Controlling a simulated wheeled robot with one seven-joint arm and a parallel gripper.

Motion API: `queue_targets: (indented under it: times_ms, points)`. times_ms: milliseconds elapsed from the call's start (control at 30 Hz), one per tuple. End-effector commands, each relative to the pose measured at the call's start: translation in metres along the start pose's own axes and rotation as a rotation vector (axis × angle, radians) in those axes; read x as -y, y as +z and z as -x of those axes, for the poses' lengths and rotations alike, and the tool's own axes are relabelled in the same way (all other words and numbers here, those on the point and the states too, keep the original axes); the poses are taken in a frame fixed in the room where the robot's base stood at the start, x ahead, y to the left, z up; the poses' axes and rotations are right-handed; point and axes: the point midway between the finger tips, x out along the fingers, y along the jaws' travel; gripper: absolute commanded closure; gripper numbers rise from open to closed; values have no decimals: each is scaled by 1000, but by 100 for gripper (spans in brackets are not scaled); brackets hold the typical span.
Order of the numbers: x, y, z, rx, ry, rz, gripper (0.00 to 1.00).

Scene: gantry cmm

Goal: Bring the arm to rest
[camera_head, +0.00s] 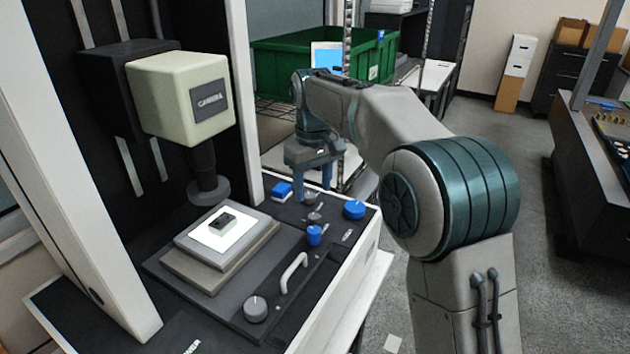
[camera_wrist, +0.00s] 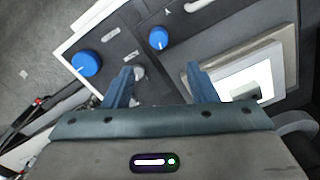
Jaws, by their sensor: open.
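My arm reaches from the right of the head view over the front right of the measuring machine. My gripper (camera_head: 318,180) points down above the machine's control panel, near its blue and grey knobs. In the wrist view my gripper (camera_wrist: 162,78) shows two blue fingers set apart, with nothing held between them. Whether the fingers touch anything on the panel cannot be told.
The machine's lit stage (camera_head: 222,232) carries a small dark part (camera_head: 228,223) under the camera head (camera_head: 185,95). A white handle (camera_head: 294,272) and blue knobs (camera_head: 354,210) stand up from the panel. A green bin (camera_head: 285,65) stands behind. Floor at right is clear.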

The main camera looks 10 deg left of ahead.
Motion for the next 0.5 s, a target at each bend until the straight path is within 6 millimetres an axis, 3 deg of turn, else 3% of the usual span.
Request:
queue_targets:
  times_ms: [100,167,267,500]
  points:
    - [0,0,0,0,0,0,48]
    - [-7,13,6,-9,5,-27,48]
    - [-19,42,13,-28,15,-87,48]
    - [-43,136,20,-88,43,-276,48]
